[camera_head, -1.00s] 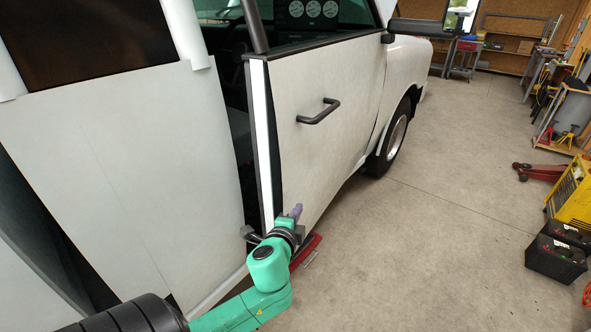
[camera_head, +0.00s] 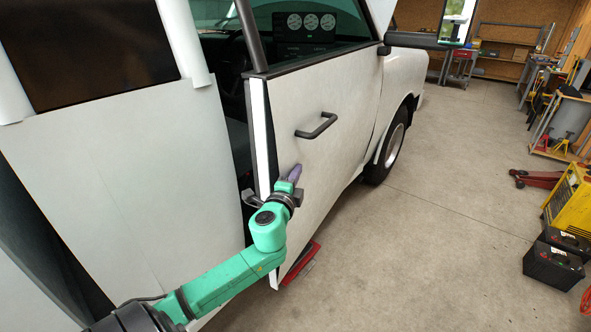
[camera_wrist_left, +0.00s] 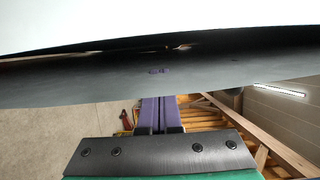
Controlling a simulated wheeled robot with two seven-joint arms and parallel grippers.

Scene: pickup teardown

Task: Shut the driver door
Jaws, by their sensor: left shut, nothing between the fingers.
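The white driver door (camera_head: 335,115) of the pickup stands ajar, with a dark gap between its rear edge and the white cab side. It has a dark bar handle (camera_head: 317,125) on its outer face. My left gripper (camera_head: 293,173) is shut and empty, its purple fingers against or very near the outer face of the door, below the handle and near the rear edge. In the left wrist view the shut purple fingers (camera_wrist_left: 160,115) point at a dark surface just ahead; contact cannot be told. My right gripper is not in view.
A red object (camera_head: 300,262) lies on the floor below the door. At the right are a red floor jack (camera_head: 535,178), black batteries (camera_head: 553,265) and a yellow unit (camera_head: 568,198). The concrete floor (camera_head: 440,230) between is clear.

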